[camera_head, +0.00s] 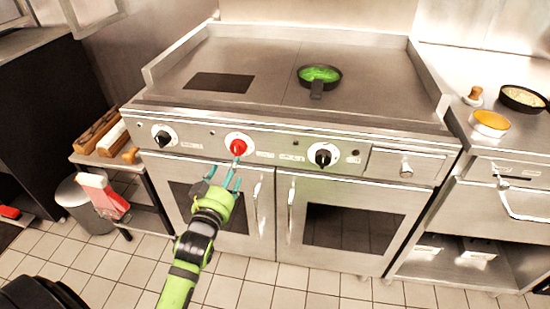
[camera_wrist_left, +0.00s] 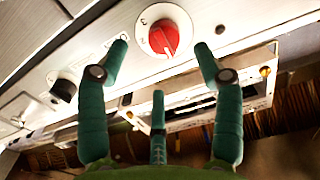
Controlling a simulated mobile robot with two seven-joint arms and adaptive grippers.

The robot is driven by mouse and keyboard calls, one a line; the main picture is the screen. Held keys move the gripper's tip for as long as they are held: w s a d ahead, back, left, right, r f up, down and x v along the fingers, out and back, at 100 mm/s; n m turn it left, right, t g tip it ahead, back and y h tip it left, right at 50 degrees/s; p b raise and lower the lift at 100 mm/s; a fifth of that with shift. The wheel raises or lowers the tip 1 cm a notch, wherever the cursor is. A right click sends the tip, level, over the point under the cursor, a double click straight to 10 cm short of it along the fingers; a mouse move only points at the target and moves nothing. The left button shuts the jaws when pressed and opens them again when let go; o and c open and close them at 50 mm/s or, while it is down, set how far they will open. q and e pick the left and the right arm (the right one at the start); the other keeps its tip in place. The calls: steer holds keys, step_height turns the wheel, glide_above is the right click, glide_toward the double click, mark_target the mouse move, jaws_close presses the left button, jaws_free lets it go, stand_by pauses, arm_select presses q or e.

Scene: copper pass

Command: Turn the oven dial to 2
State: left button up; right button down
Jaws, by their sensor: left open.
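The oven (camera_head: 340,155) is a wide steel range with a row of dials along its front panel. A red dial (camera_head: 238,146) on a white round plate sits left of the panel's middle, and it also shows in the left wrist view (camera_wrist_left: 164,38). Black dials sit to its left (camera_head: 162,137) and right (camera_head: 323,156). My left gripper (camera_head: 226,176) is open and empty, just in front of and below the red dial. In the left wrist view its teal fingers (camera_wrist_left: 160,55) are spread to either side of the red dial, with no contact visible.
A black pan (camera_head: 315,84) with green contents stands on the cooktop. Two oven doors with vertical handles (camera_head: 290,195) are below the panel. A side shelf with wooden items (camera_head: 97,131) and a bin (camera_head: 72,195) stand at the left. Tiled floor in front is open.

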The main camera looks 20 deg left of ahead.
mark_target(236, 153)
arm_select(q)
steer(key=x, duration=0.6)
steer(key=shift+a+r, duration=0.2)
steer(key=shift+r, duration=0.2)
steer(key=shift+w, duration=0.45)
steer(key=c, duration=1.2)
steer(key=shift+o, duration=0.2)
arm_select(e)
steer(key=shift+s+a, duration=0.15)
steer(key=shift+a, duration=0.3)
